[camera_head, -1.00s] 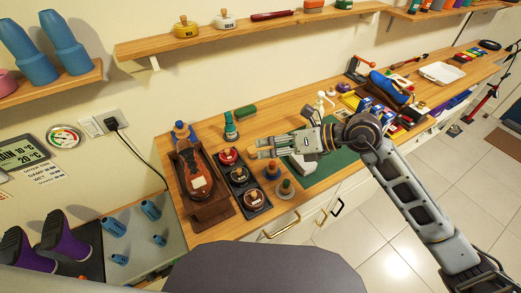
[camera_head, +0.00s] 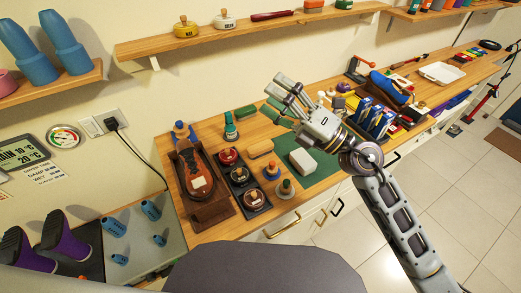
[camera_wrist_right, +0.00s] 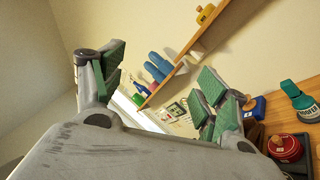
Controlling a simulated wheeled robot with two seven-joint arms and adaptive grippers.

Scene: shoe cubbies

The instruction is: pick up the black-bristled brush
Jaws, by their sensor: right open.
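I cannot tell which thing is the black-bristled brush, as no bristles show clearly. A tan wooden block, perhaps a brush (camera_head: 260,149), lies on the bench left of the white block. A green block, perhaps another brush (camera_head: 245,111), lies near the wall. My right gripper (camera_head: 275,98) is raised above the bench, open and empty, its fingers pointing up and left. In the right wrist view the green-padded fingers (camera_wrist_right: 155,95) stand wide apart with nothing between them. My left gripper is not in view.
A white block (camera_head: 303,161) sits on a green mat (camera_head: 322,166). Left are a shoe (camera_head: 196,174) in a brown holder, round tins (camera_head: 228,156), knobbed items (camera_head: 285,188) and a teal bottle (camera_head: 231,127). Blue-and-white boxes (camera_head: 372,118) stand right. A shelf (camera_head: 220,37) runs above.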

